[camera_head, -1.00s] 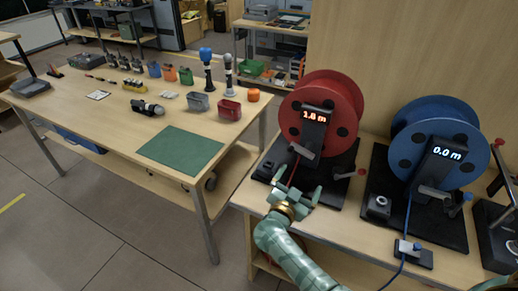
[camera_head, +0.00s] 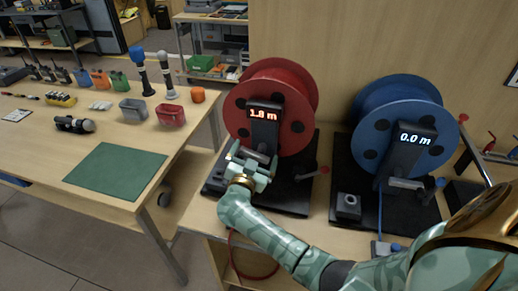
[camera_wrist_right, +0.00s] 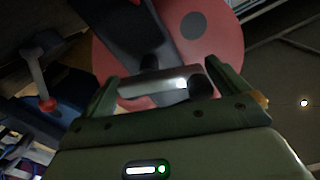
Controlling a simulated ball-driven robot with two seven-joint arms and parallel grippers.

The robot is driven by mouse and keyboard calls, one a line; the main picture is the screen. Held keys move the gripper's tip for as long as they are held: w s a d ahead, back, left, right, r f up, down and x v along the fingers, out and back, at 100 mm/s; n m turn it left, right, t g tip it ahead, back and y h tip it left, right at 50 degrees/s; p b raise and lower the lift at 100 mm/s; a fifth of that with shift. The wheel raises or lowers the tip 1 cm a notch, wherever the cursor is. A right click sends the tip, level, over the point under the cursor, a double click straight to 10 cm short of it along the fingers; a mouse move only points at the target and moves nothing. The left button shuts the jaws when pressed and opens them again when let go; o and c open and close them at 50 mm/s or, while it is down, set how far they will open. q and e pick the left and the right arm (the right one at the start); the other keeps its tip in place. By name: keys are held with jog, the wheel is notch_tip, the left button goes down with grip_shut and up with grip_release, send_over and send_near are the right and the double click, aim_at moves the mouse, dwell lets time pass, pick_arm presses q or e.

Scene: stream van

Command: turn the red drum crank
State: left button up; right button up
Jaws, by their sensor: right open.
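The red drum (camera_head: 292,95) stands upright on its black base at the back of the bench, its display reading about 1.8 m. In the right wrist view, a grey bar with dark ends (camera_wrist_right: 150,88) lies between the open fingers (camera_wrist_right: 168,85). My left gripper is out of view.
A blue drum (camera_head: 402,115) reading 0.0 m stands to the right, with its own crank (camera_head: 410,183). A red cable (camera_head: 235,250) hangs over the bench's front edge. The left table holds a green mat (camera_head: 117,170), bins and microphones.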

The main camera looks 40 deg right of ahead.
jog(key=shift+w+d, duration=0.25)
jog(key=shift+r, duration=0.1)
jog(key=c, duration=0.8)
jog(key=shift+c, duration=0.2)
jog(key=shift+s+m, duration=0.1)
jog(key=shift+m, duration=0.3)
